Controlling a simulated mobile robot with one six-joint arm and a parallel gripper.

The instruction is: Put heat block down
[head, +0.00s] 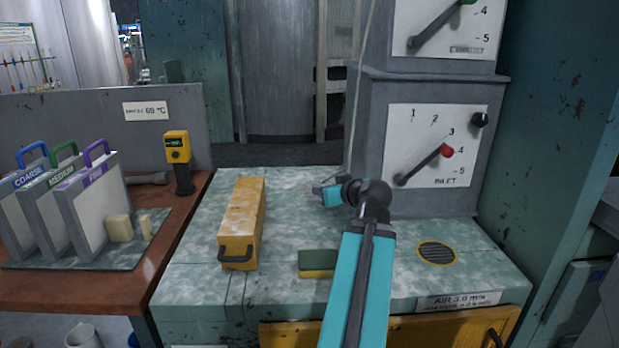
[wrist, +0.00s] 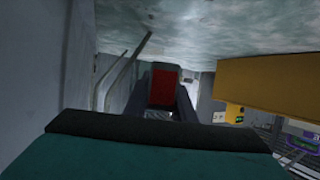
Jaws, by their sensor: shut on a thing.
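My gripper (head: 328,192) is low over the middle of the pale green mottled bench top (head: 290,215), partly hidden by my own arm. In the wrist view, my gripper's dark fingers (wrist: 165,100) are shut on a small block with a red face, which I take to be the heat block (wrist: 165,86). The bench surface fills the top of that view, close by. In the head view the held block is hidden, and I cannot tell whether it touches the bench.
A long yellow box (head: 242,222) with a dark handle lies left of my gripper. A green and yellow pad (head: 318,262) lies near the front. A round vent (head: 437,252) is at right. The grey dial cabinet (head: 430,150) stands behind. Bare bench lies around my gripper.

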